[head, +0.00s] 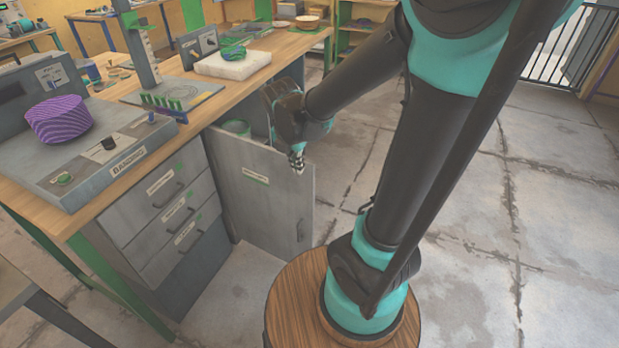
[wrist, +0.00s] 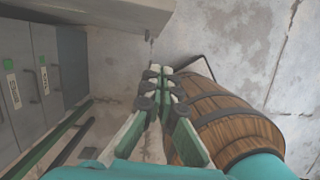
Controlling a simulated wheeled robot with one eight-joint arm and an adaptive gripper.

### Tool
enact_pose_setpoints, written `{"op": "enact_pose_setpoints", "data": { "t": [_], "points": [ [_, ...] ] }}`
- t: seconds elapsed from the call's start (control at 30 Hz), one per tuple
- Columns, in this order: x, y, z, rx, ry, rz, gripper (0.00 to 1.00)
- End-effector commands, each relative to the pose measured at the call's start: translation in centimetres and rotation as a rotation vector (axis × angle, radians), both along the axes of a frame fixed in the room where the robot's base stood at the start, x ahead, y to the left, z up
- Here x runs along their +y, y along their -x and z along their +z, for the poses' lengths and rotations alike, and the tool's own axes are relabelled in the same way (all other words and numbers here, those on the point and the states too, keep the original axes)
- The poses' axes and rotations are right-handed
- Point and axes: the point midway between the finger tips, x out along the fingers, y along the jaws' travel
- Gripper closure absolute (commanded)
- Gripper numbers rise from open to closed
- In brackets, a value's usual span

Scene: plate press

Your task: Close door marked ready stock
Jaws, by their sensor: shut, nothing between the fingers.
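A grey cabinet door (head: 262,195) stands swung open below the workbench, beside the drawers. It carries a pale label too small to read and has a handle (head: 301,231) near its free edge. In the wrist view my gripper (wrist: 156,72) shows shut above the floor, with nothing held.
The workbench (head: 215,100) holds a purple striped object (head: 58,119), a grey machine and a white block (head: 233,64). Labelled drawers (head: 160,195) sit left of the door. Open concrete floor (head: 480,260) lies to the right.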

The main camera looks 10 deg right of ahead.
Motion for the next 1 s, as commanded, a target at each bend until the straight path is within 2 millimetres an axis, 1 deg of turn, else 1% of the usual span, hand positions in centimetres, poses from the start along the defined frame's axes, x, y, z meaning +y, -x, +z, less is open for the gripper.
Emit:
{"op": "enact_pose_setpoints", "data": {
  "t": [0.17,0.5,0.9,0.93,1.0],
  "points": [
    [-0.1,-0.3,-1.0,0.002,0.003,0.01,1.0],
    [-0.8,-1.0,-5.1,0.001,0.001,0.007,1.0],
    [-1.6,-1.8,-9.5,0.001,0.001,0.007,1.0],
    [-1.6,-1.9,-9.8,0.001,0.001,0.007,1.0],
    [-2.4,-2.7,-9.7,0.001,0.001,0.004,1.0]
  ]
}}
